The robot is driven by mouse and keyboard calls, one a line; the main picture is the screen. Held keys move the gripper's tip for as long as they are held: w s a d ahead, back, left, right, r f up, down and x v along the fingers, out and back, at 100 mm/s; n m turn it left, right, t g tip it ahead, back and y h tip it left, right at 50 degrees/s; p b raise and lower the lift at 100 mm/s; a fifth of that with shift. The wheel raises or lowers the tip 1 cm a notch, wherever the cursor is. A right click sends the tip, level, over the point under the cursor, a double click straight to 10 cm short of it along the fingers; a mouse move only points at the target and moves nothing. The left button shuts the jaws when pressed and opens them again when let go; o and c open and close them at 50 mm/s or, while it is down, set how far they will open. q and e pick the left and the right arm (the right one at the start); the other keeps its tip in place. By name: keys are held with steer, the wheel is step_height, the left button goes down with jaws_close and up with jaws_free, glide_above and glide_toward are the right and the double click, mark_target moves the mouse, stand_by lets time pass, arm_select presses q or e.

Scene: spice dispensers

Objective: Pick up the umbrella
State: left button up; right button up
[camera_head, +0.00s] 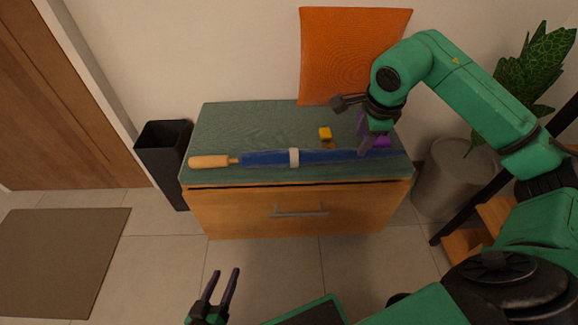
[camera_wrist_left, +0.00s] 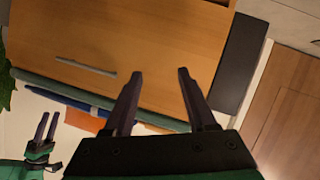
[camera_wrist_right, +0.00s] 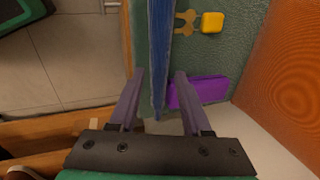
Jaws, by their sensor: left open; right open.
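The umbrella (camera_head: 258,159) is folded and dark blue, with a wooden handle (camera_head: 209,161) at the left and a pale band. It lies lengthwise along the front of the green cabinet top (camera_head: 235,123). My right gripper (camera_head: 372,148) is open over its right end. In the right wrist view the blue umbrella (camera_wrist_right: 160,40) runs between the two open fingers (camera_wrist_right: 159,73); whether they touch it cannot be told. My left gripper (camera_head: 223,272) is open and empty, low in front of the cabinet. The left wrist view shows its open fingers (camera_wrist_left: 160,73) before the drawer front.
A yellow block (camera_head: 325,133), a small brown piece (camera_wrist_right: 186,22) and a purple box (camera_wrist_right: 203,91) lie behind the umbrella. An orange panel (camera_head: 350,50) stands against the wall. A black bin (camera_head: 163,150) is left of the cabinet, a potted plant (camera_head: 455,175) right.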

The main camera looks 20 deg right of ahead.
mark_target(355, 152)
steer(key=b+x, duration=0.1)
steer(key=x, duration=0.2)
steer(key=shift+f, duration=0.4)
steer(key=shift+w+d+f+b, duration=0.1)
steer(key=shift+d+f+b, duration=0.05)
steer(key=shift+f+b, duration=0.45)
steer(key=shift+b+x, duration=0.45)
steer(key=shift+x, duration=0.5)
arm_select(q)
steer(key=w+a+r+t+h, duration=0.1)
steer(key=w+r+t, duration=0.5)
steer(key=w+r, duration=0.5)
step_height(355, 152, up, 4)
steer(key=shift+w+r+m+t, duration=0.2)
steer(key=shift+m+t, duration=0.1)
steer(key=shift+t, duration=0.1)
arm_select(e)
steer(key=shift+w, duration=0.1)
jaws_close()
